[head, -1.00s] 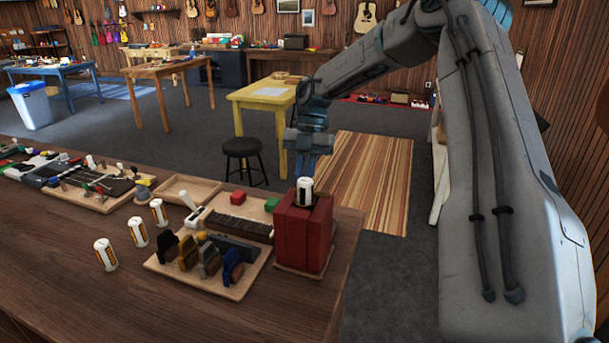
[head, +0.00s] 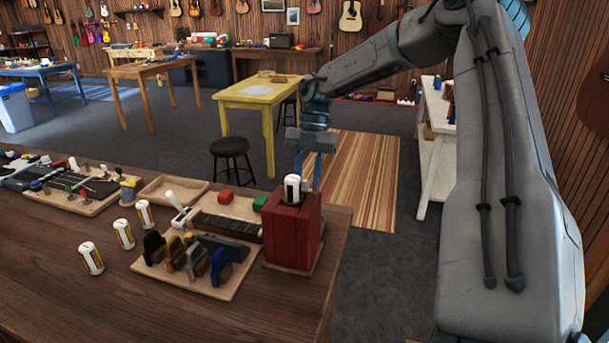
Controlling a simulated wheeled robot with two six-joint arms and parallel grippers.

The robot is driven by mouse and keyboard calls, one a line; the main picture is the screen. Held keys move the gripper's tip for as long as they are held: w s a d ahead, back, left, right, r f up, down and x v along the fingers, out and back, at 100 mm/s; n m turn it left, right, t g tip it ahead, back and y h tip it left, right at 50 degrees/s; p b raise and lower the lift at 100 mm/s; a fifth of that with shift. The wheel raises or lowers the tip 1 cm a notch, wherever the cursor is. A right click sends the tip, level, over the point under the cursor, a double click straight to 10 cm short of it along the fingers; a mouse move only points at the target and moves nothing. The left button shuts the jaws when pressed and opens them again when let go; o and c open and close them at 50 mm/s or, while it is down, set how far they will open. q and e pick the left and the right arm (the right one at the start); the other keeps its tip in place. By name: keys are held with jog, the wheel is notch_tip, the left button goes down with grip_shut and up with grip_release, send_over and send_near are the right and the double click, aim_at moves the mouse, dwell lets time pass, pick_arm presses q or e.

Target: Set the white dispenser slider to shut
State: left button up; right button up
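A white canister-like dispenser (head: 292,188) with a dark mark stands on top of a red box (head: 292,234) near the right end of the wooden counter. The slider and its setting are too small to make out. My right gripper (head: 309,184) points down just behind and to the right of this dispenser. Its blue fingers look apart with nothing between them; I cannot tell whether one touches the dispenser. Three similar white dispensers stand in a row on the counter: a near one (head: 91,258), a middle one (head: 124,234) and a far one (head: 145,214). My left gripper is out of view.
A wooden tray (head: 215,291) with dark, yellow and blue pieces lies left of the red box. A white-handled lever (head: 170,197), a fretboard piece (head: 229,225) and red and green blocks lie behind. The counter front (head: 190,310) is bare. A stool (head: 229,146) stands beyond.

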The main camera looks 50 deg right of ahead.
jog(key=shift+s+d, duration=0.1)
jog(key=shift+s, duration=0.1)
jog(key=shift+w+r, duration=0.1)
jog(key=shift+w+d+r, duration=0.1)
jog(key=shift+w+r, duration=0.05)
jog(key=shift+r, duration=0.1)
jog(key=shift+b+v, duration=1.3)
jog(key=shift+v, duration=3.75)
jog(key=shift+d, duration=0.1)
